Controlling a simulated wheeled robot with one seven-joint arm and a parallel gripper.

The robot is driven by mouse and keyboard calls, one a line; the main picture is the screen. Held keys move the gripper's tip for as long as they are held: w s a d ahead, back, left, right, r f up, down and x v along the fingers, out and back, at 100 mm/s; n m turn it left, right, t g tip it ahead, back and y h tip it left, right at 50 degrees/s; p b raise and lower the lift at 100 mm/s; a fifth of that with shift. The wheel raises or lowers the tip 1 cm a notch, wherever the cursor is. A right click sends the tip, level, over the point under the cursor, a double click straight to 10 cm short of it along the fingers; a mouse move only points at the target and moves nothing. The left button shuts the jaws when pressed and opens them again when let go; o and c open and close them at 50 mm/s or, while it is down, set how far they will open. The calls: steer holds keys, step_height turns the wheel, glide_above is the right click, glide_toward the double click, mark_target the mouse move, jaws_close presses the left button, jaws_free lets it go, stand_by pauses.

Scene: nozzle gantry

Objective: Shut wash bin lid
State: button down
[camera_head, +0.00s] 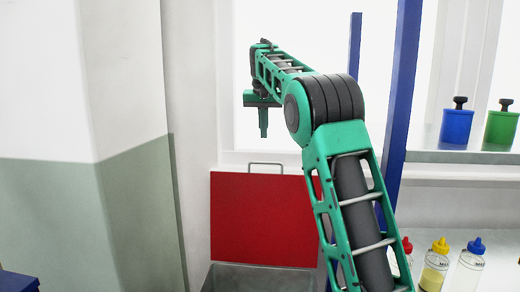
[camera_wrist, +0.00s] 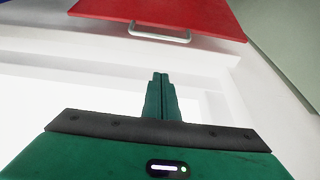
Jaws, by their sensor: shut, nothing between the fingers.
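The wash bin's red lid (camera_head: 262,218) stands open and upright behind the grey bin (camera_head: 262,278), with a metal handle (camera_head: 265,165) at its top edge. In the wrist view the red lid (camera_wrist: 170,12) is at the top, with its handle (camera_wrist: 160,33) below its edge. My gripper (camera_head: 263,130) is shut and empty, pointing down above the lid and apart from the handle. The closed fingers also show in the wrist view (camera_wrist: 160,80), below the handle in the picture. The bin's lower part is cut off by the frame.
A blue upright post (camera_head: 402,90) stands to the right of my arm. Bottles with red, yellow (camera_head: 434,268) and blue (camera_head: 470,266) caps stand at lower right. Blue (camera_head: 456,126) and green (camera_head: 500,130) containers stand on a ledge (camera_head: 460,157). A wall (camera_head: 85,150) fills the left.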

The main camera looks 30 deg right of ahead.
mark_target(264, 153)
steer(key=x, duration=1)
steer(key=shift+s, duration=0.1)
steer(key=shift+s+a+r, duration=0.2)
steer(key=shift+s+a, duration=0.6)
steer(key=shift+s, duration=0.25)
steer(key=shift+s+a+f, duration=0.1)
steer(key=shift+s+a, duration=0.3)
steer(key=shift+s, duration=0.2)
